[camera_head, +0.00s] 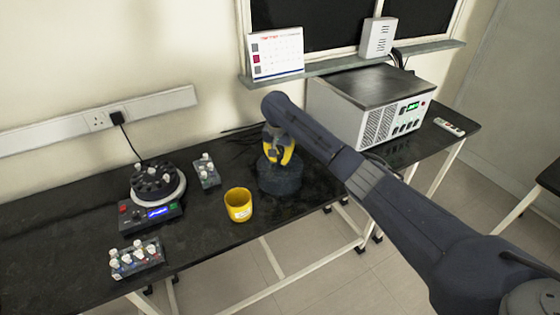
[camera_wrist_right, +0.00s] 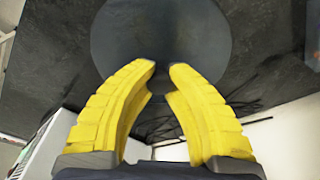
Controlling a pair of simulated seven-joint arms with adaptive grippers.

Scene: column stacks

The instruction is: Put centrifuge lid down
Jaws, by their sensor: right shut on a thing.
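The centrifuge lid (camera_head: 281,181) is a dark, round cap near the front middle of the black bench. In the wrist view it fills the top as a dark disc (camera_wrist_right: 160,30). My right gripper (camera_head: 277,158), with yellow fingers, is shut on the lid from above. Its fingertips (camera_wrist_right: 162,72) close in at the lid's middle, and the part between them is mostly hidden. I cannot tell whether the lid touches the bench or hangs just above it. The centrifuge (camera_head: 152,208) stands uncovered at the left, its dark rotor with white-capped tubes showing. My left gripper is not in view.
A yellow cup (camera_head: 238,205) stands close left of the lid. Tube racks stand behind the cup (camera_head: 207,172) and at the front left (camera_head: 136,258). A large grey instrument (camera_head: 370,108) is at the back right. Bare bench lies right of the lid.

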